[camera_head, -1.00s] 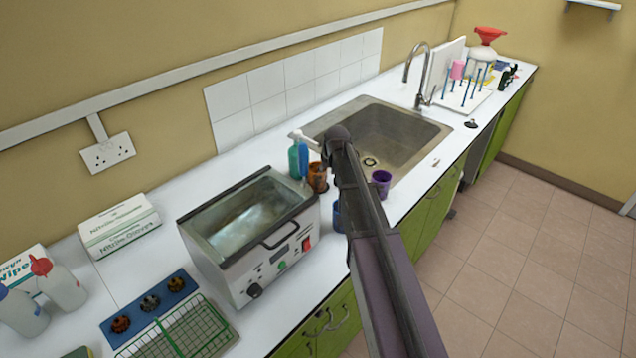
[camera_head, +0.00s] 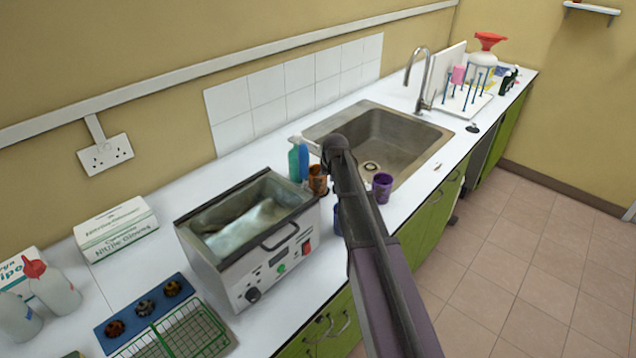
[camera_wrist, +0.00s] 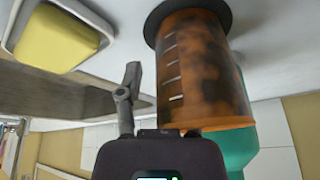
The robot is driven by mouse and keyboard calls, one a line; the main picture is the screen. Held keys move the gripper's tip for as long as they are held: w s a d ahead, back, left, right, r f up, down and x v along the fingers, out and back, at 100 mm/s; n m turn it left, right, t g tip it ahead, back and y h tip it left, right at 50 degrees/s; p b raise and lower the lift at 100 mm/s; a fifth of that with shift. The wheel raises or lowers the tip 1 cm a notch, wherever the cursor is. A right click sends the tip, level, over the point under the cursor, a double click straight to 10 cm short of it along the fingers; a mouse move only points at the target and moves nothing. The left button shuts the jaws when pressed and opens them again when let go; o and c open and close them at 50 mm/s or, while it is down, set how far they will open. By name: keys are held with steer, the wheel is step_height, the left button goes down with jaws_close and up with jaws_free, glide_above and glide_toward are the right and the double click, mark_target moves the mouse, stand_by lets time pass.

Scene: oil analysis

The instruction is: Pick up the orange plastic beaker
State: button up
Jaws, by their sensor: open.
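The orange plastic beaker (camera_head: 317,181) stands on the white worktop between the water bath and the sink, partly hidden by my arm in the head view. In the wrist view the beaker (camera_wrist: 200,75) is large and close, with dark blotches and pale graduation marks; that view looks upside down. My gripper (camera_wrist: 128,100) is open, with one grey finger visible just left of the beaker. The other finger is hidden, apparently behind the beaker. I cannot tell whether the visible finger touches it. My arm hides the gripper in the head view.
Green and blue bottles (camera_head: 299,163) stand close beside the beaker. A purple beaker (camera_head: 382,187) and a blue beaker (camera_head: 337,219) stand nearby. The water bath (camera_head: 250,240) is left, the sink (camera_head: 410,143) right. A yellow object (camera_wrist: 55,38) lies in a white holder.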

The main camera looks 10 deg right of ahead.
jaws_close()
steer(key=shift+r, duration=0.2)
